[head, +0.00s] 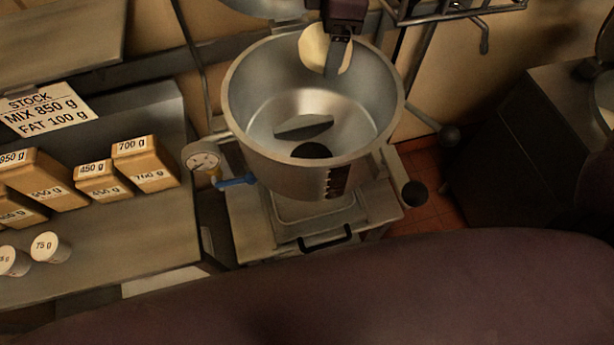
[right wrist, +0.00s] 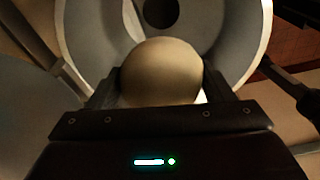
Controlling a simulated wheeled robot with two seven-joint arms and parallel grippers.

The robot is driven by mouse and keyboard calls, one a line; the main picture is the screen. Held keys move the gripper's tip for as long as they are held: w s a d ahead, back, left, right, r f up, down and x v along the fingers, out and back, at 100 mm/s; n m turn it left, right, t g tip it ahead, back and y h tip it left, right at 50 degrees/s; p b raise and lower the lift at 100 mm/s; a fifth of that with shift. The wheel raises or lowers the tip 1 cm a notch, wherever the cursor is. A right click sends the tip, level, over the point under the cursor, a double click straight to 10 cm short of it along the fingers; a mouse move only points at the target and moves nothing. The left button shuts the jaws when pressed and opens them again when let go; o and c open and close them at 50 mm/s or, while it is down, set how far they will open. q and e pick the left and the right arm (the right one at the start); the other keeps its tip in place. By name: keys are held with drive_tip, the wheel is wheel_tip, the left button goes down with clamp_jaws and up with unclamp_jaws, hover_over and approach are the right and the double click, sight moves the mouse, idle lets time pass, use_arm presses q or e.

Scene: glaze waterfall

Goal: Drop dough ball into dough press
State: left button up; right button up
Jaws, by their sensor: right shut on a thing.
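The dough ball (head: 318,47) is pale and round, held over the back rim of the steel bowl of the dough press (head: 236,135). My right gripper (head: 338,52) is shut on the ball. In the right wrist view the ball (right wrist: 160,72) sits between the two fingers (right wrist: 160,85), with the grey round bowl (right wrist: 255,45) behind it. In the head view the bowl is open at the top. A dark flat piece and a dark round spot show inside it. My left gripper is not in view.
A steel shelf (head: 150,240) at the left holds several labelled boxes (head: 145,165) and small white cups (head: 50,247). A dark cabinet (head: 510,150) stands at the right.

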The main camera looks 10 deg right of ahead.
wheel_tip(320, 180, down, 5)
drive_tip(key=b, duration=0.3)
drive_tip(key=shift+a, duration=0.15)
drive_tip(key=o, duration=1.2)
drive_tip(key=shift+w+a+f, duration=0.1)
drive_tip(key=shift+w, duration=0.15)
wheel_tip(320, 180, up, 8)
drive_tip(key=shift+d+b, duration=0.3)
drive_tip(key=shift+d, duration=0.15)
drive_tip(key=shift+f, duration=0.1)
drive_tip(key=shift+s, duration=0.1)
